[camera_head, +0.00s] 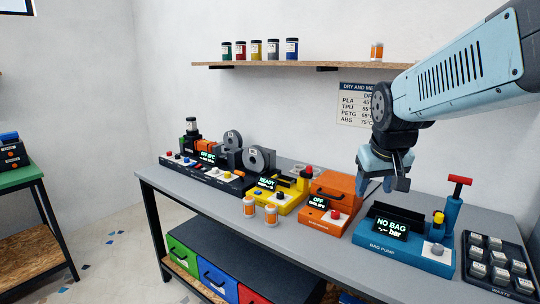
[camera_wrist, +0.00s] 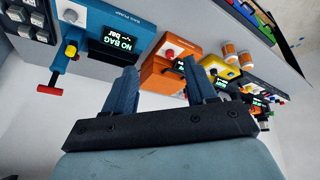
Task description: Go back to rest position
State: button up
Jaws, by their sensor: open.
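My gripper (camera_head: 384,184) is in the air above the right half of the grey workbench (camera_head: 345,270), over the gap between the orange machine and the blue bag pump (camera_head: 400,258). My blue-grey arm reaches in from the upper right. In the wrist view my gripper (camera_wrist: 162,85) shows two dark blue fingers set wide apart with nothing between them. The fingers touch no machine that I can make out. The bag pump display reads "NO BAG".
The orange machine (camera_head: 322,214) reads "OFF"; the yellow machine (camera_head: 278,196) reads "READY". Two orange-and-white jars (camera_head: 271,214) stand at the bench's front. A waste tray (camera_head: 508,282) lies right of the red-handled pump. A wall shelf (camera_head: 300,65) holds several jars. The air left of my gripper is clear.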

jog(key=s+y, duration=0.1)
jog(key=s, duration=1)
jog(key=shift+d+r+m, duration=0.4)
jog(key=shift+r, duration=0.05)
